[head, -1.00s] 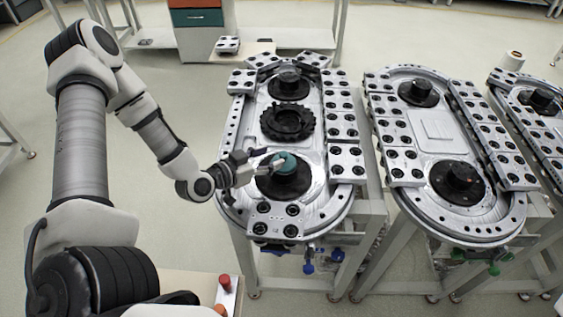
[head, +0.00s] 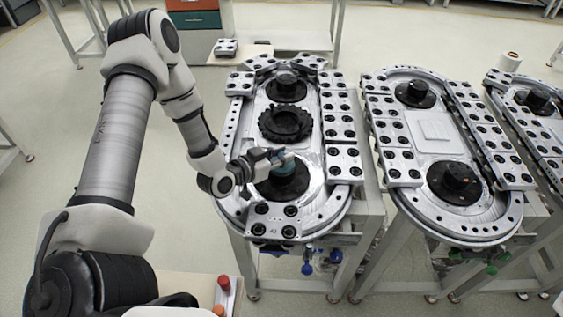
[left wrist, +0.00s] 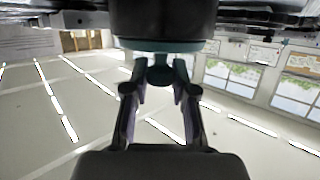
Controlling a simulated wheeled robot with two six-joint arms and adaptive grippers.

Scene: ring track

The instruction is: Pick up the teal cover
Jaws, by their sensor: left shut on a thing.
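The teal cover (head: 285,171) is at the black round hub (head: 283,184) near the front of the left ring track. My left gripper (head: 281,160) reaches in from the left and hides part of the cover. In the left wrist view, the fingertips of my left gripper (left wrist: 160,80) are shut on a small teal part, below a teal rim (left wrist: 160,46) under a dark round body. I cannot tell whether the cover still touches the hub. My right gripper is not in view.
The left ring track (head: 325,212) carries metal carriage blocks (head: 342,163) along its edges and a black toothed ring (head: 285,123) in the middle. A second ring track (head: 436,200) stands to its right. A red button (head: 224,283) is at the front.

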